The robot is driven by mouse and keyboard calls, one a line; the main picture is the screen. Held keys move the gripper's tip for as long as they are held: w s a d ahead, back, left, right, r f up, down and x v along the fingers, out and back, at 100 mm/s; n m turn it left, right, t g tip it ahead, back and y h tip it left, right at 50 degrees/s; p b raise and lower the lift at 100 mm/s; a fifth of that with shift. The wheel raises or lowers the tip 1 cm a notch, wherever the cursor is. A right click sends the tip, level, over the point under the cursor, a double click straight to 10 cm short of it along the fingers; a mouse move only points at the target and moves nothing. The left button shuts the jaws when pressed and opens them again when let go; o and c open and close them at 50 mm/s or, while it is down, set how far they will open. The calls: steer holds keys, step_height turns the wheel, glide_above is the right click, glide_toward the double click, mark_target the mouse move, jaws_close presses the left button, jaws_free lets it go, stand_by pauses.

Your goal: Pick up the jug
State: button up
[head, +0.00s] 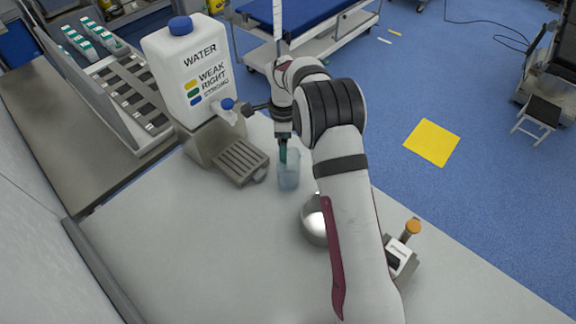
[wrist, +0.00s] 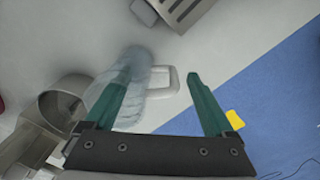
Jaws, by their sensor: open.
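The jug (head: 289,176) is a translucent, pale blue vessel. It stands upright on the light table, right of the drip tray below the water container. In the wrist view the jug (wrist: 147,82) is a see-through shape by my left finger, with a pale rounded-square loop at its right side that looks like its handle. My gripper (head: 283,152) points down at the jug, its green fingers overlapping the jug's upper part. In the wrist view my gripper (wrist: 160,76) is open, with the loop between the fingertips. I cannot tell whether a finger touches the jug.
A white water container (head: 188,75) with a blue cap and tap stands behind left, above a slatted drip tray (head: 241,162). A shiny metal bowl (head: 314,220) is partly hidden by my arm. An orange-topped device (head: 402,255) lies right. The table's front left is clear.

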step_height(320, 180, down, 4)
steer(key=shift+r, duration=0.1)
jaws_close()
stand_by(0.4)
